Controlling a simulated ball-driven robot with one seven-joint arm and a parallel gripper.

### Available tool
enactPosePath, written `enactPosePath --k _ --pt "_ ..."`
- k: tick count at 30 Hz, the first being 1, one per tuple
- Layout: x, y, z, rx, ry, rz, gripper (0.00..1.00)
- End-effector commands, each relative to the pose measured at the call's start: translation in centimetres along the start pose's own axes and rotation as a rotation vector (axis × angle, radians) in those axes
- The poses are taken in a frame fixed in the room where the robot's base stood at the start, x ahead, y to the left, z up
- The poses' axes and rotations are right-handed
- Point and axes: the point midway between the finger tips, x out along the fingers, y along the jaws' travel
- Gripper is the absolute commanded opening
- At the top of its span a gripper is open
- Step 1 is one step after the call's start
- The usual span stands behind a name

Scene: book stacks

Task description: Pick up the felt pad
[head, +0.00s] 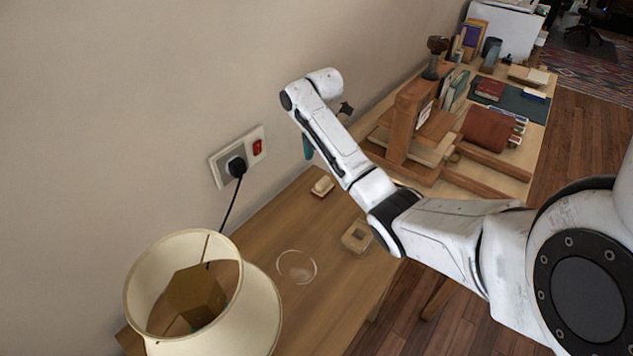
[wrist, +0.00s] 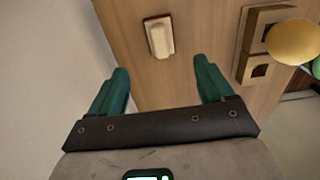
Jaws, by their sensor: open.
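A small cream block with a reddish-brown edge, which looks like the felt pad (head: 322,186), lies on the wooden table near the wall. In the wrist view the pad (wrist: 159,37) lies beyond my fingertips, roughly centred between them. My gripper (wrist: 160,68) is open and empty, with two teal fingers apart. In the head view one teal finger of my gripper (head: 308,147) shows above and to the left of the pad; the rest is hidden behind my arm. The gripper is apart from the pad.
A wooden block with a square opening (head: 357,236) and a clear round dish (head: 297,267) are on the table. A lamp shade (head: 250,315) stands at lower left. A wall socket with a black plug (head: 236,166) is close by. A wooden press (head: 408,125) stands behind my arm.

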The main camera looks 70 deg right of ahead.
Motion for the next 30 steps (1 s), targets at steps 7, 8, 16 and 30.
enactPosePath --k 7,8,16,30 --pt "3.7 -0.1 0.0 0.001 0.002 -0.004 0.81" --pt "4.1 -0.1 0.0 0.001 0.002 -0.004 0.81" --pt "6.1 -0.2 0.1 0.002 0.002 -0.003 0.81" --pt "10.5 -0.2 0.5 0.001 0.000 -0.001 0.81"
